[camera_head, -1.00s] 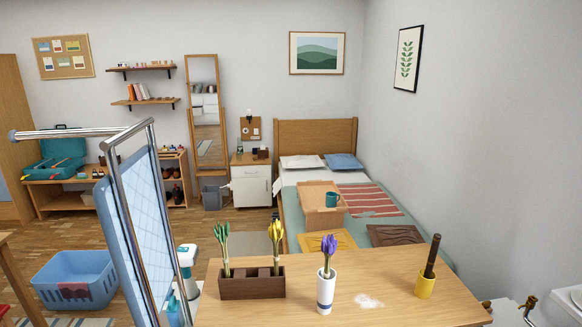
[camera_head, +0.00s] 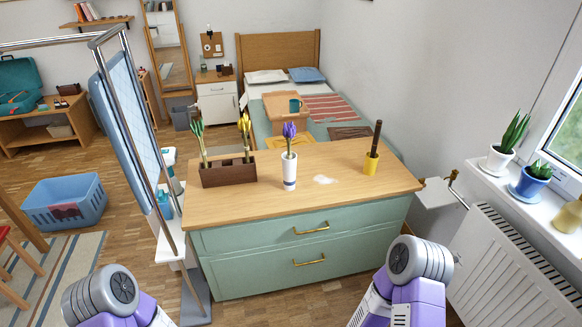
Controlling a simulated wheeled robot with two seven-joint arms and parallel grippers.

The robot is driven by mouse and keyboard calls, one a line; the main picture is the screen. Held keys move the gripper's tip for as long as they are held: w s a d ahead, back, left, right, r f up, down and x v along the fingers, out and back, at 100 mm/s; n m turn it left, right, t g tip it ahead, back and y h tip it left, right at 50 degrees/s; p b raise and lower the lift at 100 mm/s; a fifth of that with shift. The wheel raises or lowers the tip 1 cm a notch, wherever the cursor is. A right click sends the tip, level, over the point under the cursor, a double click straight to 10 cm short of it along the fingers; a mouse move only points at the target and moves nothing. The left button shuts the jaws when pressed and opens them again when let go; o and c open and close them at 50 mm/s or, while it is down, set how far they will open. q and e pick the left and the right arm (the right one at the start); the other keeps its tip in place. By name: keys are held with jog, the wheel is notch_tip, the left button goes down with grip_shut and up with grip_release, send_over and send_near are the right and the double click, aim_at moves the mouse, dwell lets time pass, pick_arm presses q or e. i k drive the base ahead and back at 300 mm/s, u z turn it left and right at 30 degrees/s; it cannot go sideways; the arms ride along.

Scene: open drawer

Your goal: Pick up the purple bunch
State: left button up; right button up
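The purple bunch (camera_head: 289,131) stands upright in a white vase (camera_head: 289,171) with a dark band. The vase is near the middle of the wooden top (camera_head: 330,200) of a green dresser. Purple and grey parts of my two arms show at the bottom left and bottom right, in front of the dresser and well apart from the purple bunch. Neither gripper's fingers are visible.
A yellow cup (camera_head: 371,164) with a dark stick stands right of the vase, with a white patch (camera_head: 324,180) between them. A radiator (camera_head: 505,270) is at right.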

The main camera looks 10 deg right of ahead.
aim_at(289, 133)
jog(key=u, duration=0.2)
jog(key=i, duration=0.85)
jog(key=z, duration=0.2)
